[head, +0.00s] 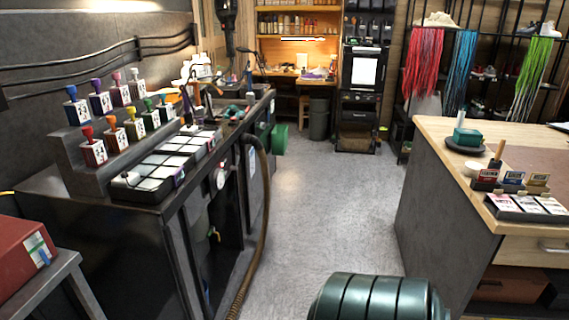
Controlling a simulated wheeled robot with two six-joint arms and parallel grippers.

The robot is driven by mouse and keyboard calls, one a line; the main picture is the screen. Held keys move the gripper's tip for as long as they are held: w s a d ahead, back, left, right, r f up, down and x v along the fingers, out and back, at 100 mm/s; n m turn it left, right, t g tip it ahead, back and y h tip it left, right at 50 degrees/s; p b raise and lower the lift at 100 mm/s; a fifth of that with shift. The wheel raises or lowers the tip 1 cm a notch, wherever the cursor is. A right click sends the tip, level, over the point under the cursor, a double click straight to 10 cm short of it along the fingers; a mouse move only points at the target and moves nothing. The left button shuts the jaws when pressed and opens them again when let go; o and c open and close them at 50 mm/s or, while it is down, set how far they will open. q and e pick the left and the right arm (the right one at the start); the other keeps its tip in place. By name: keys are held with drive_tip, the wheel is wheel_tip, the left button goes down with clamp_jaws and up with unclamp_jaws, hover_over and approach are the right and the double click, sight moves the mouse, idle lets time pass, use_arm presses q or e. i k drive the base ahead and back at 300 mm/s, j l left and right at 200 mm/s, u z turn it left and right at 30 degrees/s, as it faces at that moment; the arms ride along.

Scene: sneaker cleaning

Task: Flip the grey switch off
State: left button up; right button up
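I cannot make out a grey switch in the head view. A small round white dial or disc (220,178) with a red mark sits on the front of the dark workbench (150,215) at the left, but I cannot tell what it is. Neither of my grippers is in view.
Stepped racks of coloured bottles (93,150) and a tray of pale blocks (165,160) stand on the workbench. A brown hose (263,215) hangs down its front. A wooden-topped counter (440,135) stands right. A dark green ribbed object (375,298) is at bottom centre. The floor (325,215) between is clear.

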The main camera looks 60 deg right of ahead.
sight(235, 168)
drive_tip(key=z, duration=1.75)
drive_tip(key=i+l+z, duration=0.1)
drive_tip(key=i+l, duration=0.25)
drive_tip(key=i+l+z, duration=0.1)
drive_tip(key=i+l, duration=0.15)
drive_tip(key=i, duration=0.3)
drive_tip(key=i+l+z, duration=0.15)
drive_tip(key=i+l, duration=0.15)
drive_tip(key=i, duration=0.15)
drive_tip(key=i+l+z, duration=0.1)
drive_tip(key=i, duration=0.4)
drive_tip(key=i+l+z, duration=0.1)
drive_tip(key=i+l, duration=0.15)
drive_tip(key=i, duration=0.2)
